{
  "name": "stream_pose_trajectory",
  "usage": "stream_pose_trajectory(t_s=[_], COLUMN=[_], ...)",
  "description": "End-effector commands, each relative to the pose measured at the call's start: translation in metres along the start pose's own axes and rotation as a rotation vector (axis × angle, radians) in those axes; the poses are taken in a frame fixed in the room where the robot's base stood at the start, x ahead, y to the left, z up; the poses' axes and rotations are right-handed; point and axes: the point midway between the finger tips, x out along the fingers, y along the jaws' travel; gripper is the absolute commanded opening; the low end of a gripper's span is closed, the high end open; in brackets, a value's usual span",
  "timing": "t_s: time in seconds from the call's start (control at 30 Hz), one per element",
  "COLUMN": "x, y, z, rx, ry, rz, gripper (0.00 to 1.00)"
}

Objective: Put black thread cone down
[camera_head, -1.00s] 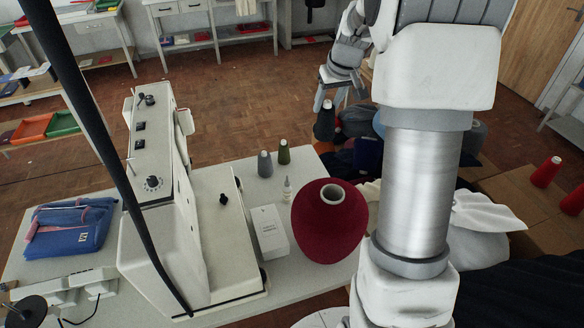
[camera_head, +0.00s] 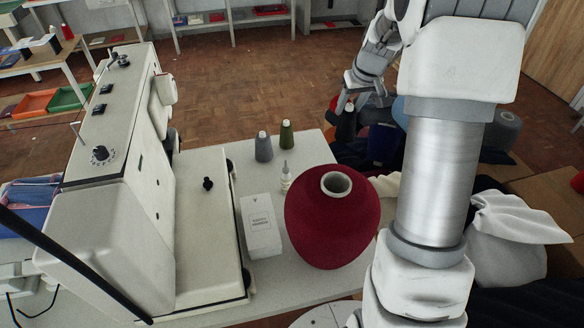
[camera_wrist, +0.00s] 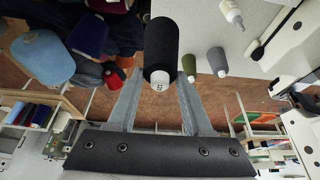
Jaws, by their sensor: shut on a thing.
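The black thread cone (camera_wrist: 161,48) is between the fingers of my gripper (camera_wrist: 158,95) in the wrist view, with its pale tip towards the camera. In the head view the black cone (camera_head: 346,122) shows as a dark shape under my gripper (camera_head: 352,100), just beyond the table's right edge. My gripper is shut on it. The white table (camera_head: 300,290) carries a grey cone (camera_head: 263,147) and an olive cone (camera_head: 286,134), which stand upright near the far edge, left of my gripper. Whether the black cone touches anything below cannot be told.
A large dark red cone (camera_head: 333,222), a small white bottle (camera_head: 286,177) and a white box (camera_head: 261,226) stand on the table. A cream sewing machine (camera_head: 120,190) fills its left. Bundles of dark and blue fabric (camera_head: 383,143) lie beyond the right edge.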

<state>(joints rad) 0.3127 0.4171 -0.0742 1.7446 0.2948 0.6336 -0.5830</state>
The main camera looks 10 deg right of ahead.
Motion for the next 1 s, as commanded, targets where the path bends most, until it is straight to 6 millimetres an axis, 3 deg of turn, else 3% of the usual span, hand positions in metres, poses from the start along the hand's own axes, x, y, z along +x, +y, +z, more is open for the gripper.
stream_pose_trajectory(t_s=[0.03, 0.1, 0.37, 0.8, 1.0], x=[0.024, 0.041, 0.071, 0.144, 0.168], y=[0.0, 0.0, -0.001, -0.028, -0.037], z=[0.011, 0.018, 0.027, -0.025, -0.042], rx=[0.002, 0.001, 0.001, -0.002, 0.0], ry=[-0.002, -0.002, -0.001, -0.001, -0.001], rz=[-0.001, 0.0, 0.002, 0.003, 0.003], gripper=[0.0, 0.0, 0.0, 0.0, 0.0])
